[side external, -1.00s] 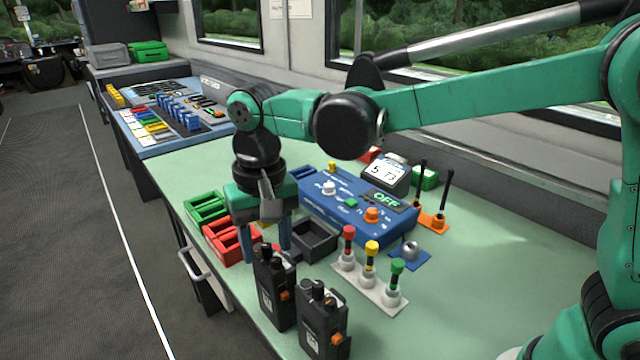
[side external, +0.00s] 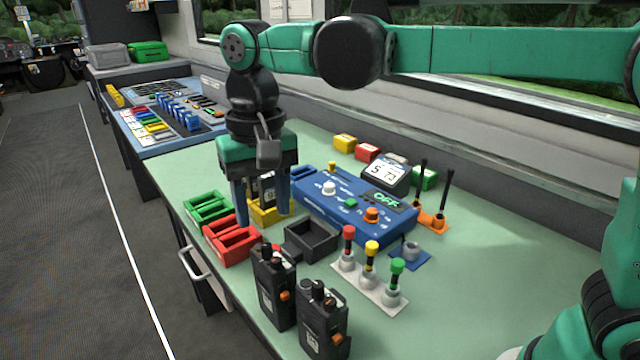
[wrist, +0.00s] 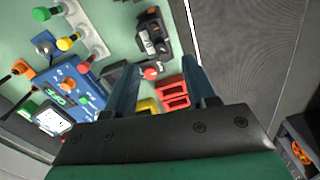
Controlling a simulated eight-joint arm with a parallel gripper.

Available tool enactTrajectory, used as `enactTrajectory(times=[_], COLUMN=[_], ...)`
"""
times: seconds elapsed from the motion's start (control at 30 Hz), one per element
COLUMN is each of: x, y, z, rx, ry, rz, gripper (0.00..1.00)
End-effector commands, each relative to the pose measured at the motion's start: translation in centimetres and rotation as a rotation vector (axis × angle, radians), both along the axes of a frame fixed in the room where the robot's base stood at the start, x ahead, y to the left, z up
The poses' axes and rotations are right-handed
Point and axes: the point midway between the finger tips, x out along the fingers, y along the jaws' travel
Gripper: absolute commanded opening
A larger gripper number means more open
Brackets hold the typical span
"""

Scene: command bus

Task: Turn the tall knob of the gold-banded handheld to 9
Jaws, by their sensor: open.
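Two black handhelds stand upright at the near edge of the table, a left one (side external: 274,292) and a right one (side external: 323,325). Each has knobs on top and an orange side button. A third black, white-labelled device (side external: 265,188) shows partly behind my fingers at the yellow tray. I cannot make out a gold band or the knob settings. My gripper (side external: 263,218) is open and empty, fingers pointing down, above and behind the two front handhelds. In the wrist view my gripper (wrist: 160,68) is apart from a black handheld (wrist: 153,33) beyond the fingertips.
Red (side external: 230,246), green (side external: 208,207) and yellow (side external: 265,217) trays and a dark open box (side external: 312,241) surround the gripper. A blue console (side external: 345,205) stands behind. A row of coloured levers (side external: 371,278) is right of the handhelds. The right of the table is clear.

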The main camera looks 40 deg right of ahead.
Motion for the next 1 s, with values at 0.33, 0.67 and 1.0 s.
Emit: enactTrajectory(times=[0.33, 0.67, 1.0], x=[0.2, 0.2, 0.1], y=[0.1, 0.1, 0.2], z=[-0.1, -2.3, -5.5], rx=[-0.001, 0.0, 0.0], ry=[0.001, 0.0, 0.0], rz=[0.647, 0.802, 0.8], gripper=[0.5, 0.5, 0.5])
